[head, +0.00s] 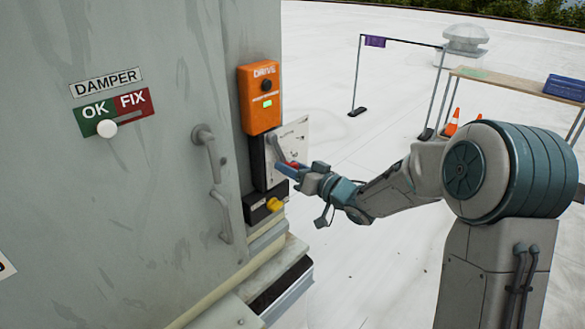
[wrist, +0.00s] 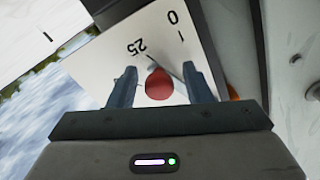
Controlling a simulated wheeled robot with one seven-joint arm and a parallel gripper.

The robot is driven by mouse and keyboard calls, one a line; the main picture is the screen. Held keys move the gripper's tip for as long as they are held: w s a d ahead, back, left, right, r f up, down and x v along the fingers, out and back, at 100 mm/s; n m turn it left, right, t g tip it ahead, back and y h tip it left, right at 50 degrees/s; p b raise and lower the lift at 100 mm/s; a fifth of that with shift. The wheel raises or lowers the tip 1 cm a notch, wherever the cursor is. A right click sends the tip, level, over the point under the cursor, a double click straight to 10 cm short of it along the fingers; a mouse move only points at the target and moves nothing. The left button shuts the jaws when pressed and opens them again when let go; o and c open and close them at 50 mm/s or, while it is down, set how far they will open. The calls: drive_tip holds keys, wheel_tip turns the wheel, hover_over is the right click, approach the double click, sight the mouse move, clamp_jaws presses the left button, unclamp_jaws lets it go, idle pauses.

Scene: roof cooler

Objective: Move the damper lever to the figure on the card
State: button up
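The damper lever (head: 279,148) is a grey arm with a red knob, mounted on a white scale plate (head: 297,135) at the side of the grey cabinet. In the wrist view the red knob (wrist: 158,86) lies between my gripper's two blue-grey fingers (wrist: 160,88), with a gap on each side. My gripper (head: 291,168) is open at the knob in the head view. The scale plate (wrist: 90,62) shows 0 and 25 upside down in the wrist view; the lever's exact reading cannot be told. A white card (head: 5,267) is cut off at the left edge, its figure unreadable.
An orange drive box (head: 260,98) with a green light sits above the lever, and a yellow knob (head: 274,204) below.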

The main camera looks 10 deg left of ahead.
drive_tip(key=b+v, duration=0.2)
drive_tip(key=v, duration=1.2)
drive_tip(key=shift+a, duration=0.1)
drive_tip(key=s+d+f+m+t+h, duration=0.15)
drive_tip(key=d+m+h, duration=0.35)
drive_tip(key=d+h, duration=0.95)
drive_tip(key=s+f+m+g, duration=0.1)
drive_tip(key=s+f+g, duration=0.2)
drive_tip(key=s+g, duration=0.5)
drive_tip(key=s, duration=1.3)
drive_tip(key=shift+s+a+f+m, duration=0.2)
drive_tip(key=shift+s+f+m, duration=0.1)
drive_tip(key=shift+f+m, duration=0.1)
